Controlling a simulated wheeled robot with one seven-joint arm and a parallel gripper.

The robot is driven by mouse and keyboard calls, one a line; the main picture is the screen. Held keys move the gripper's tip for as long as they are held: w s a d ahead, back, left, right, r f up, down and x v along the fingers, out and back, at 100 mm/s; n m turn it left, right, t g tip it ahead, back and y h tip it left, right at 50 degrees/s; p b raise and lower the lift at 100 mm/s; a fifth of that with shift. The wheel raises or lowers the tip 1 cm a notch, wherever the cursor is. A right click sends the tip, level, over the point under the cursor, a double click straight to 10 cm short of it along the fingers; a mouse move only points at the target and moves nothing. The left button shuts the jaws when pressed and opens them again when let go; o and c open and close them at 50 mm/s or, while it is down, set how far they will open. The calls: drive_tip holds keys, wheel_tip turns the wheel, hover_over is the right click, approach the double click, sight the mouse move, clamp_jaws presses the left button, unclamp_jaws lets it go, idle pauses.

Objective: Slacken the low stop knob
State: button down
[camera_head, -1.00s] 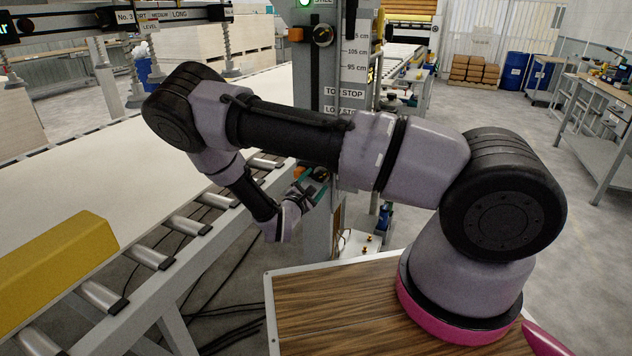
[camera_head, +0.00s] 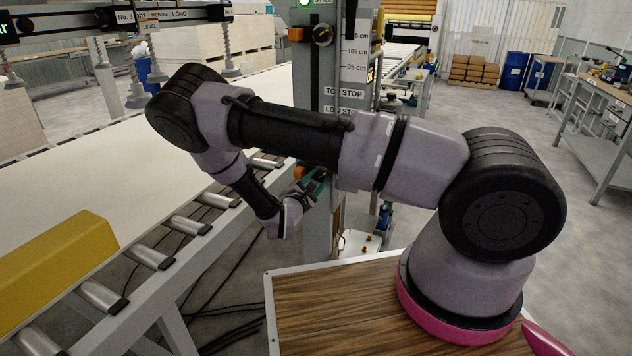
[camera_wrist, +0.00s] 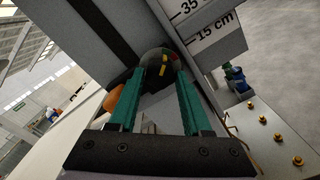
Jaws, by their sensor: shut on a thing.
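The low stop knob (camera_wrist: 156,62) is a dark round knob with yellow, red and green marks, on the grey column below the scale. In the wrist view my gripper (camera_wrist: 158,78) has its two green fingers on either side of the knob, shut on it. An orange part (camera_wrist: 112,100) sits just left of the fingers and is partly covered. In the head view my gripper (camera_head: 318,184) is at the column (camera_head: 319,215), below the low stop label (camera_head: 341,111), which my arm partly covers. The knob is mostly hidden there.
A roller conveyor (camera_head: 172,256) with a pale board (camera_head: 60,190) and a yellow block (camera_head: 55,265) lies to the left. Another knob (camera_head: 322,35) is higher on the column. Brass fittings (camera_wrist: 280,137) stand on a plate to the right in the wrist view.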

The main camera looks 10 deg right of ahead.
drive_tip(key=n, duration=0.6)
drive_tip(key=shift+s+n, duration=0.1)
drive_tip(key=shift+n, duration=0.2)
idle(0.4)
drive_tip(key=shift+c, duration=1.7)
unclamp_jaws()
drive_tip(key=v, duration=1)
drive_tip(key=shift+s+a, duration=0.2)
drive_tip(key=shift+s, duration=0.1)
